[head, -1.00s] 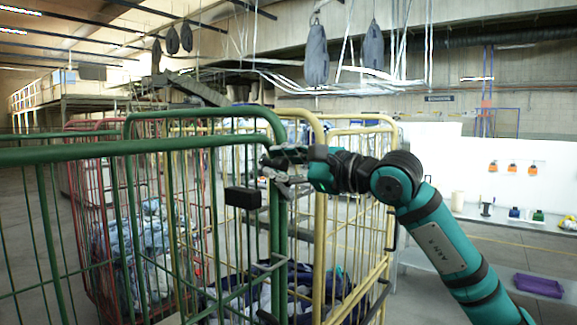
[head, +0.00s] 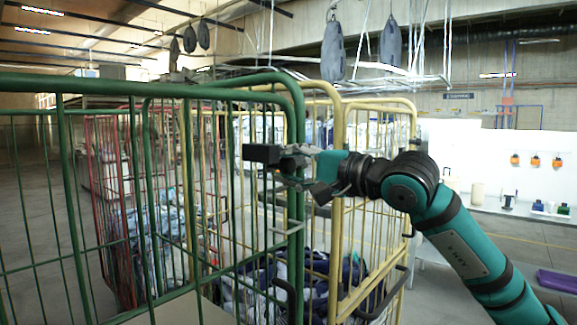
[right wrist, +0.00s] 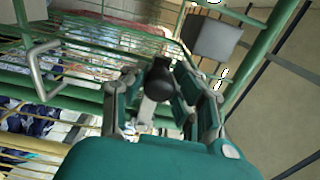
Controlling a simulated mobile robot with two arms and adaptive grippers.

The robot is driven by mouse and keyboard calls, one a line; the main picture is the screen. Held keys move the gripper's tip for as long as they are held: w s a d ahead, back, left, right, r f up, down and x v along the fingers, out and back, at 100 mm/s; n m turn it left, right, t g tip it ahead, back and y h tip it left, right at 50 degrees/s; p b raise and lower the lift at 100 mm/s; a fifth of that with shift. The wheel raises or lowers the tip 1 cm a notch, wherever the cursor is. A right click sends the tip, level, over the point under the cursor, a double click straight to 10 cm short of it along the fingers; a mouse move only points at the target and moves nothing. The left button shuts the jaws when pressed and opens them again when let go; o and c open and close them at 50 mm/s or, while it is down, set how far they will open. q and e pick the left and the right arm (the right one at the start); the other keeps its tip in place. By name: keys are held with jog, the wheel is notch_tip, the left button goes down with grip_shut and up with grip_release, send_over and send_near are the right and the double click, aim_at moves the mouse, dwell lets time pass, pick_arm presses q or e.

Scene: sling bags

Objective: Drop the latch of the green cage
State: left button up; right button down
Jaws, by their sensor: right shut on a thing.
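The green cage (head: 66,186) fills the left and middle of the head view. Its latch (head: 262,153) shows as a dark block at the right-hand green posts. My right gripper (head: 290,165) is at these posts, just right of the block, with its arm coming in from the right. In the right wrist view the gripper (right wrist: 162,95) is shut on a part of the latch, a dark rounded knob (right wrist: 158,78) between its fingers. The grey block (right wrist: 213,40) shows just beyond. The fingers partly hide the grip. My left gripper is not in view.
A yellow cage (head: 338,225) stands close behind the green one, and a red cage (head: 108,200) farther left. Both hold bundled cloth. Grey bags (head: 333,50) hang overhead. A purple tray (head: 556,281) lies at the right on open floor.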

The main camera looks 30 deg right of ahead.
jog(key=shift+f+n, duration=0.3)
jog(key=shift+f, duration=0.1)
jog(key=c, duration=1)
grip_release()
jog(key=shift+r, duration=0.1)
jog(key=shift+s+d, duration=0.1)
jog(key=v, duration=1.1)
jog(key=shift+s, duration=0.4)
